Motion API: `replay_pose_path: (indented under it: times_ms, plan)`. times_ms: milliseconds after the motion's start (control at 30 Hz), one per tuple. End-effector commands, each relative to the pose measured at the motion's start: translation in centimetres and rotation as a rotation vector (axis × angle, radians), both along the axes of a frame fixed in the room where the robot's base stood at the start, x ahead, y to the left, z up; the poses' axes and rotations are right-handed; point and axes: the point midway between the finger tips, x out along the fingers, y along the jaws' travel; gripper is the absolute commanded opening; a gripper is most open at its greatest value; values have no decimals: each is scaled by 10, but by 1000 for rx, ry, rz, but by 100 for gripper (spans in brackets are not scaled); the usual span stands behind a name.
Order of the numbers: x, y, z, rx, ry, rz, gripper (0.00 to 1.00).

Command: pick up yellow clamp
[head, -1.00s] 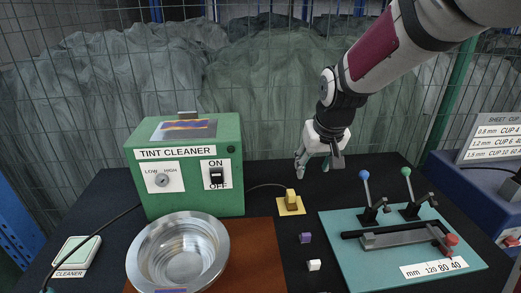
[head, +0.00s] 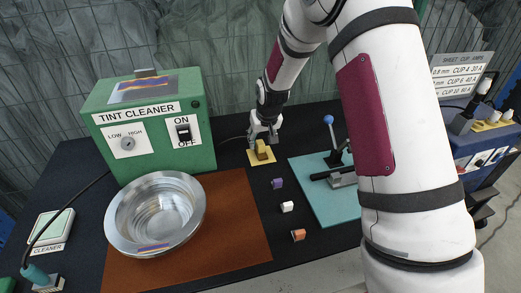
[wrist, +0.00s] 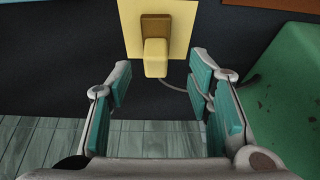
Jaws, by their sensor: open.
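The yellow clamp (head: 262,149) is a small block with a brown base on a pale yellow square plate on the black table. In the wrist view the clamp (wrist: 155,58) shows at the top middle, its near end lying between the lines of my two fingers. My gripper (head: 264,136) is just behind and above the clamp in the head view. In the wrist view my gripper (wrist: 160,80) is open and empty, its teal-padded fingers apart on either side. I cannot tell how much height is left between fingertips and clamp.
The green tint cleaner box (head: 150,125) stands left of the clamp, with a metal bowl (head: 155,205) in front. A thin cable runs to the clamp. Purple (head: 277,184), white (head: 287,207) and orange (head: 298,235) blocks lie in front. A teal board (head: 310,185) with levers lies right.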

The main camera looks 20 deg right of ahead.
Motion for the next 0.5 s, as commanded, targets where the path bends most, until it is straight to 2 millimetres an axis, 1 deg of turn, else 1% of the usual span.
replay_pose_path:
  times_ms: [233,500]
  plan:
    - [8,-2,-14,0,1,0,47]
    - [26,-4,-44,0,0,0,47]
